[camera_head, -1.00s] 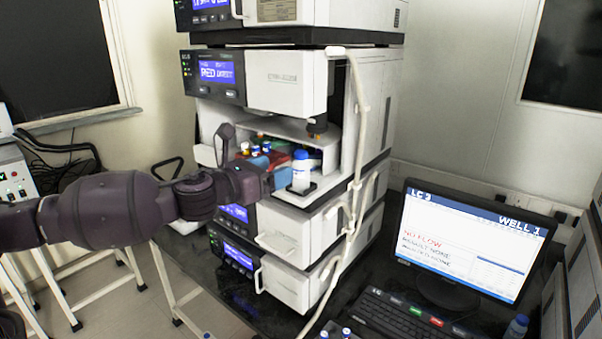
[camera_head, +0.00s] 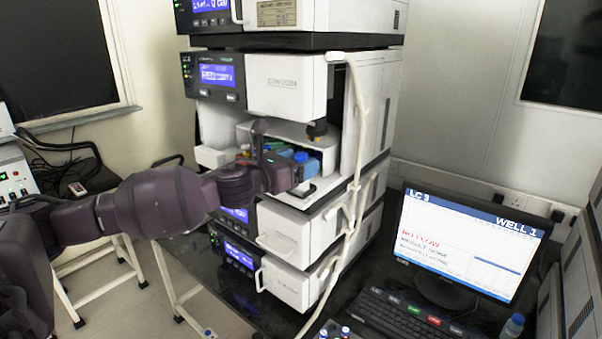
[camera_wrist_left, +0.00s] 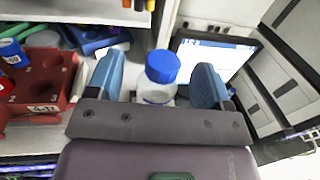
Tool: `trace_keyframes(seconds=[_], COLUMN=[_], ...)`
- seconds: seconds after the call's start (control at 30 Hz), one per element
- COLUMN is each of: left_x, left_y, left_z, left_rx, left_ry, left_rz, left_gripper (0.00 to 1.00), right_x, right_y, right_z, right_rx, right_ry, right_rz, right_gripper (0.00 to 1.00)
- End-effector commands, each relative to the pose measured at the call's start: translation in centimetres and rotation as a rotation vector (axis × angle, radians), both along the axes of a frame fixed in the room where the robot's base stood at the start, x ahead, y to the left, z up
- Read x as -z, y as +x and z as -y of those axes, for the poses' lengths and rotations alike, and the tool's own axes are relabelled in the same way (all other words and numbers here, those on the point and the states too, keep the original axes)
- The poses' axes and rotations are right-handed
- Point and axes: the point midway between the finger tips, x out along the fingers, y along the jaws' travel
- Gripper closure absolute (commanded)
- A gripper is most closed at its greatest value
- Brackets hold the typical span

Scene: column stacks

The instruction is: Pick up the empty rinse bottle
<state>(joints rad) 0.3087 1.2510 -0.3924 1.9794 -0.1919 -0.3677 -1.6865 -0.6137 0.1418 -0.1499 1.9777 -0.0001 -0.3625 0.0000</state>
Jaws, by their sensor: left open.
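The rinse bottle, a small pale bottle with a blue cap (camera_head: 301,157), stands in the open bay of the middle instrument. My left gripper (camera_head: 291,170) is at the bay and hides most of its body in the head view. In the left wrist view the bottle's blue cap (camera_wrist_left: 163,67) and clear-white body (camera_wrist_left: 157,93) show between the two blue fingers of my open left gripper (camera_wrist_left: 156,80). A gap shows on both sides of the bottle. Whether it is empty cannot be told. My right gripper is out of view.
A red rack (camera_wrist_left: 42,85) with holes and coloured vials is left of the gripper in the left wrist view. A white tube (camera_head: 358,130) hangs at the bay's right side. A monitor (camera_head: 465,245) and keyboard (camera_head: 400,318) stand to the right; another blue-capped bottle (camera_head: 514,327) is beside them.

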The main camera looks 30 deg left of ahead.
Motion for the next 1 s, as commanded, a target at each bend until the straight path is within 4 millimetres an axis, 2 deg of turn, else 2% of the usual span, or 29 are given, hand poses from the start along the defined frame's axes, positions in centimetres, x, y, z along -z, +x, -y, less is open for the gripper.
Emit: trace_keyframes(seconds=[0.1, 0.37, 0.6, 0.67, 1.0], left_x=[-0.03, 0.07, 0.06, 0.06, -0.16], left_y=[0.60, 0.67, 0.66, 0.65, 0.66], left_z=[0.21, 0.20, 0.20, 0.20, 0.20], left_rx=[0.001, 0.000, 0.000, 0.000, 0.001], left_ry=[0.000, 0.001, 0.001, 0.001, 0.001], left_rz=[0.000, -0.001, -0.001, -0.001, 0.000], left_gripper=[0.27, 0.27, 0.63, 0.71, 0.71], right_x=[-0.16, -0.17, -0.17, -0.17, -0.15], right_y=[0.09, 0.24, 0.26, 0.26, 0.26], right_z=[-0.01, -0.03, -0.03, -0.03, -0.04], right_rx=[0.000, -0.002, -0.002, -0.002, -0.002], right_ry=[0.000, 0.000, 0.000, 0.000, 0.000], right_rz=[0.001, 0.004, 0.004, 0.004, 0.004], right_gripper=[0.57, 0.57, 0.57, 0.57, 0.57])
